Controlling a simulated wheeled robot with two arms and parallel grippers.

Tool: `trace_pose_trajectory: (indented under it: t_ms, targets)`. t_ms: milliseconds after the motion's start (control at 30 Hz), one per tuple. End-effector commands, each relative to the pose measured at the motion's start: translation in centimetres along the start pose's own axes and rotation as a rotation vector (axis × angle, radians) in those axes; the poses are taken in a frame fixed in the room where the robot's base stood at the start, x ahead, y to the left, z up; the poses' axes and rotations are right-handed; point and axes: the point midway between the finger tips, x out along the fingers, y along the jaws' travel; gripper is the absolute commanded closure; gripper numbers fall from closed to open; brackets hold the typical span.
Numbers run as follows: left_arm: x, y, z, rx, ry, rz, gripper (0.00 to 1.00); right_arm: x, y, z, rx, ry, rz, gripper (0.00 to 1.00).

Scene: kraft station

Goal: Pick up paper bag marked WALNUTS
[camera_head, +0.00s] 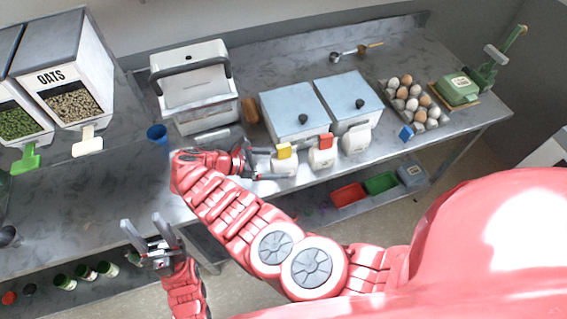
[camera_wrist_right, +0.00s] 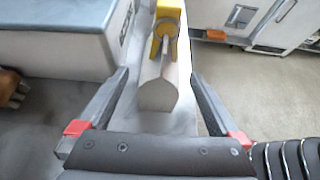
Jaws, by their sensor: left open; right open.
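No WALNUTS marking is legible in either view. My right gripper (camera_head: 262,165) is open beside the yellow-topped item. In the right wrist view that white item (camera_wrist_right: 158,93) lies between the spread fingers, with no grip on it; its front face is blank. My left gripper (camera_head: 142,222) is open and empty, low at the left, in front of the counter.
Two grey-lidded bins (camera_head: 294,108) stand just behind the white items. A brown object (camera_head: 250,110) sits left of them by a white lidded box (camera_head: 193,90). A blue cup (camera_head: 157,134) stands left.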

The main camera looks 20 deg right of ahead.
Motion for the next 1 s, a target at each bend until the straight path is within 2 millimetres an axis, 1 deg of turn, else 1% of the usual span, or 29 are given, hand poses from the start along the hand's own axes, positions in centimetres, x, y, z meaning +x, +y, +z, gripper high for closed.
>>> trace_pose_trajectory:
  t_ms: [33, 100, 200, 467, 567, 600, 967, 1000]
  targets:
    - [0.2, 0.0, 0.0, 0.000, 0.000, 0.000, 0.50, 0.9, 0.0, 0.0, 0.001, -0.001, -0.003, 0.01]
    - [0.4, 0.0, -0.1, 0.000, 0.000, 0.000, 0.50, 1.9, 0.0, 0.0, 0.001, -0.002, -0.003, 0.01]
    - [0.5, 0.0, -0.1, 0.000, 0.000, 0.000, 0.50, 2.9, 0.0, 0.0, 0.001, -0.002, -0.002, 0.01]
    - [0.5, 0.0, -0.1, 0.000, 0.000, 0.000, 0.50, 3.2, 0.1, -0.1, 0.001, -0.001, 0.000, 0.01]
    - [0.5, 0.0, -0.1, 0.000, 0.000, 0.000, 0.50, 3.2, 0.1, -0.1, 0.001, -0.001, 0.000, 0.17]
    - [0.5, 0.0, -0.1, 0.000, 0.000, 0.000, 0.50, 3.2, 0.1, -0.1, 0.001, -0.001, 0.000, 0.24]
    - [0.5, 0.0, -0.1, 0.000, 0.000, 0.000, 0.50, 3.2, 0.1, 0.0, 0.001, -0.001, -0.001, 0.89]
    - [0.5, 0.0, -0.1, 0.000, 0.000, 0.000, 0.50, 3.2, 0.1, 0.0, 0.001, -0.001, -0.001, 0.96]
